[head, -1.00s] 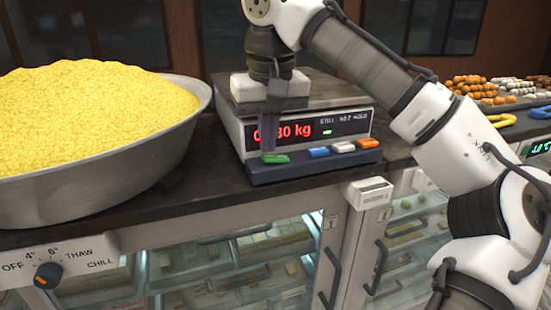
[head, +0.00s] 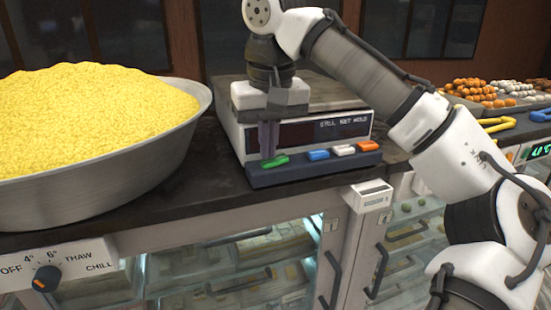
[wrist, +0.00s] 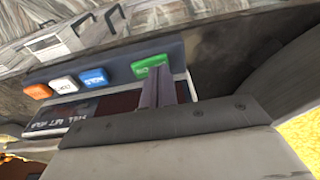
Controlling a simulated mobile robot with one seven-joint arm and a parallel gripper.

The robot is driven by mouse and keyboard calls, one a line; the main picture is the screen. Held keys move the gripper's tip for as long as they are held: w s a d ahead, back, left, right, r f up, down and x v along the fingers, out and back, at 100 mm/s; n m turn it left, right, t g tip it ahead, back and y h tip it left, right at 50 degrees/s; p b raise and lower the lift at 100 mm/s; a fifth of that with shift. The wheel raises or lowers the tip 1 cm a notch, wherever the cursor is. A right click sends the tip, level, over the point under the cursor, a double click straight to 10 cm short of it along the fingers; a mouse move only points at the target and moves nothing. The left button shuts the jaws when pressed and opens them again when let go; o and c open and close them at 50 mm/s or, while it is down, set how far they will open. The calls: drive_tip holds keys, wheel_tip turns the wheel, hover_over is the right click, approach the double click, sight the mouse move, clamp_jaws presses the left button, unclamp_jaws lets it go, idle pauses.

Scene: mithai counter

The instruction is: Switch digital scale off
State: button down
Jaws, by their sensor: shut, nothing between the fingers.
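The digital scale (head: 347,131) stands on the dark counter, its main red display now dark. A small text strip at the right of its front is still faintly lit. Its front ledge carries a green button (head: 275,161), a blue button (head: 318,154), a white button (head: 343,150) and an orange button (head: 368,145). My gripper (head: 268,156) is shut and empty, pointing down in front of the display with its tips at the green button. The wrist view shows the fingers beside the green button (wrist: 149,66); I cannot tell whether they press it.
A large metal bowl (head: 120,165) heaped with yellow grains stands close on the left. Sweets (head: 480,88) lie on trays at the right. Below the counter are glass-fronted cabinets with dark handles (head: 331,278) and a temperature knob (head: 47,278).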

sight(269, 162)
drive_tip(key=shift+r+p, duration=1.75)
drive_tip(key=shift+r, duration=0.55)
wheel_tip(269, 162, up, 2)
